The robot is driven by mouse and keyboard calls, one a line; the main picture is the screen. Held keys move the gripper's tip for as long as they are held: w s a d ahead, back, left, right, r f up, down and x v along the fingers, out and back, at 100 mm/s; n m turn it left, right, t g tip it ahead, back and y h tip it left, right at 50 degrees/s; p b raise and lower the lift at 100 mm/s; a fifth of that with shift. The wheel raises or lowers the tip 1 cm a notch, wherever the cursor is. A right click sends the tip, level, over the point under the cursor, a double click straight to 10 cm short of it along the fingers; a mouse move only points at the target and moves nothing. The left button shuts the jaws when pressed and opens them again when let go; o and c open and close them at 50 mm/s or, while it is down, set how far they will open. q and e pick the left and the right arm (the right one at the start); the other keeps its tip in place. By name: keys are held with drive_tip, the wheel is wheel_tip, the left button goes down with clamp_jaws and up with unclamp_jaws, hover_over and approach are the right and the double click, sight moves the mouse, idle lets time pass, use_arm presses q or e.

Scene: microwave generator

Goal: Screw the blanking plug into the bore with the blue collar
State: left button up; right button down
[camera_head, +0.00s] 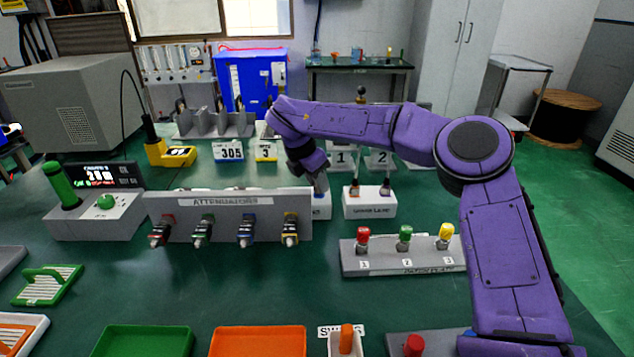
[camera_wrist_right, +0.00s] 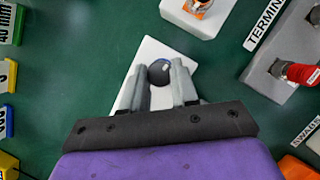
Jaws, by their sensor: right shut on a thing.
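My right gripper (camera_wrist_right: 160,82) points down over a small white block (camera_wrist_right: 128,92), with its two fingers on either side of a dark round piece (camera_wrist_right: 159,72). The piece looks like the blanking plug, and the fingers are shut on it. A thin blue edge shows beside it, perhaps the blue collar. The bore is hidden, and I cannot tell whether the piece sits in it or above it. In the head view the white block (camera_head: 322,209) is partly hidden behind the attenuator panel and my right gripper (camera_head: 320,186). My left gripper is not in view.
The attenuator panel (camera_head: 230,215) stands left of the gripper. A white block with two posts (camera_head: 370,205) is close on the right. A grey plate (camera_head: 385,262) with red, green and yellow caps is nearer. Green (camera_head: 145,342) and orange (camera_head: 258,342) trays lie in front.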

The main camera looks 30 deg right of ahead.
drive_tip(key=shift+r, duration=0.15)
idle(0.4)
drive_tip(key=c, duration=0.8)
unclamp_jaws()
drive_tip(key=shift+c, duration=0.2)
drive_tip(key=v, duration=1)
drive_tip(key=shift+a+r, duration=0.15)
drive_tip(key=shift+a, duration=0.05)
drive_tip(key=shift+w, duration=0.1)
